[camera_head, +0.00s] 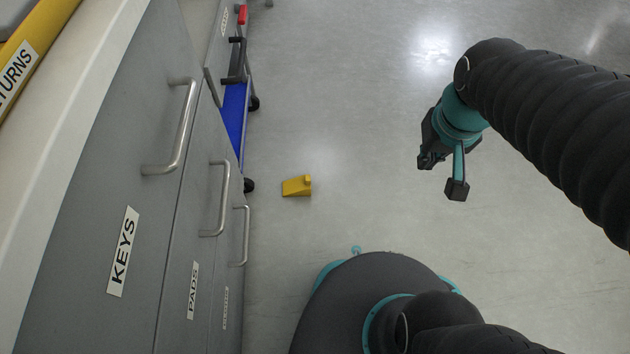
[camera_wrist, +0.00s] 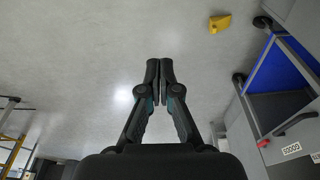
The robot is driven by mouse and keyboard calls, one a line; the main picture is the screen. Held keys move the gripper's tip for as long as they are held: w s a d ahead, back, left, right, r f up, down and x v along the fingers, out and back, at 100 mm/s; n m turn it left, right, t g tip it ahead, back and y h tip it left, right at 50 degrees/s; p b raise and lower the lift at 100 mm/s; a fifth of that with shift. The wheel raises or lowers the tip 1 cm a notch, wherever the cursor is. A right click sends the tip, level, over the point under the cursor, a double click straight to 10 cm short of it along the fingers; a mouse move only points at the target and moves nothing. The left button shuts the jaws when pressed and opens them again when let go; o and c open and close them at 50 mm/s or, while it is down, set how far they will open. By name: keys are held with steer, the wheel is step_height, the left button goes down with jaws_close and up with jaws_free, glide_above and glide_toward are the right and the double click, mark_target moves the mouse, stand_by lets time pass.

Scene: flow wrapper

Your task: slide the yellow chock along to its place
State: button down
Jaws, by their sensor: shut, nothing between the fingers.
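The yellow chock (camera_head: 297,186) lies on the grey floor near a black caster of the blue cart (camera_head: 234,118). In the wrist view the chock (camera_wrist: 219,23) is at the top, right of centre, beyond my fingertips and apart from them. My gripper (camera_wrist: 159,64) is shut and empty, its two fingers together. In the head view my gripper (camera_head: 427,160) hangs over the floor, well to the right of the chock. No marked place for the chock can be made out.
The cart has black casters and a red-tipped handle (camera_head: 242,14). The floor (camera_head: 360,120) between chock and gripper is clear. A yellow frame (camera_wrist: 12,155) shows at lower left in the wrist view.

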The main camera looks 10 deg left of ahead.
steer(key=w+a+f+g+p, duration=0.1)
steer(key=w+a+f+g, duration=0.3)
steer(key=f, duration=0.3)
steer(key=m+t+p, duration=0.2)
steer(key=m, duration=1.5)
glide_toward(315, 188)
steer(key=d+r, duration=0.3)
steer(key=d, duration=0.1)
steer(key=f, duration=0.7)
steer(key=w+f, duration=0.1)
steer(key=f, duration=0.2)
steer(key=shift+a+f+b, duration=0.1)
steer(key=shift+f+b, duration=0.1)
steer(key=shift+b, duration=0.2)
steer(key=a, duration=0.1)
steer(key=s+a, duration=0.1)
steer(key=a, duration=0.1)
steer(key=shift+a+r, duration=0.1)
steer(key=shift+a, duration=0.35)
steer(key=shift+a, duration=0.1)
